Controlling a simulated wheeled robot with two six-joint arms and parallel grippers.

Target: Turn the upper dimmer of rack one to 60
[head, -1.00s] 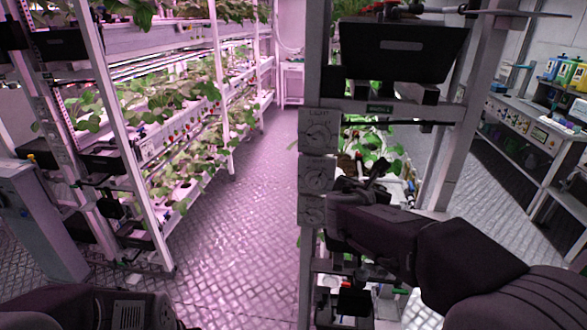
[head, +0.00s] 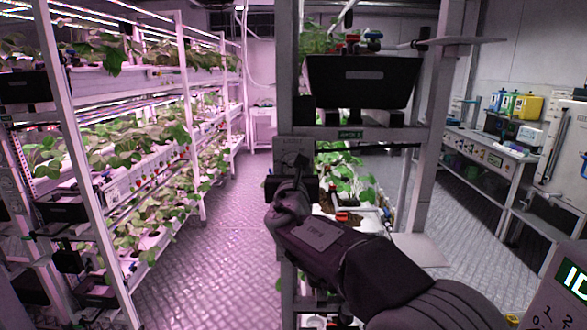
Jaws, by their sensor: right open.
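The rack (head: 365,133) in front of me has a green label and a grey post on its left. A grey control panel (head: 282,148) is fixed to that post, with faint lettering at its top. The upper dimmer sits on this panel, mostly hidden by my right gripper. My right gripper (head: 299,163) is open at the upper part of the panel, its fingers pointing at the dial area. I cannot tell whether the fingers touch or surround the knob. The dial marks and setting are not readable. The lower dials are hidden behind my right arm. My left gripper is out of view.
Plants (head: 343,178) grow on the shelf below. A long planted rack (head: 150,150) stands left, across a clear aisle (head: 215,255). A bench (head: 490,150) with coloured containers stands right. A numbered panel (head: 556,300) shows bottom right.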

